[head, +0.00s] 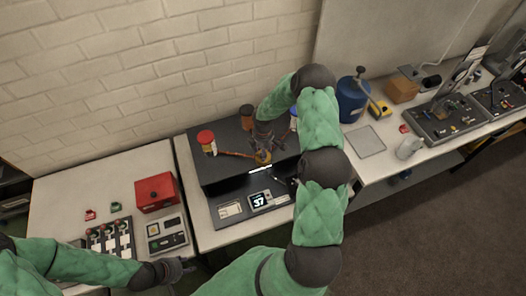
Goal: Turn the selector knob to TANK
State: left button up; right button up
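A dark bench unit (222,168) stands against the wall, with a brass-yellow fitting (263,157) at its front edge, where red and dark lines meet. I cannot tell whether this fitting is the selector knob, and no TANK label is readable. My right gripper (262,143) points down at the fitting from above; whether it touches or grips it is too small to tell. My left gripper (180,266) is low at the left, beside the front edge of the left table and away from the dark unit. Its finger opening is not clear.
A display reading 37 (259,203) sits on the panel below the unit. A red-topped jar (206,142) stands on its left end. A red box (156,193) and a switch panel (110,240) are on the left table. A blue tank (352,100) stands right of my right arm.

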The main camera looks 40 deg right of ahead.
jog(key=shift+f, duration=0.55)
grip_shut()
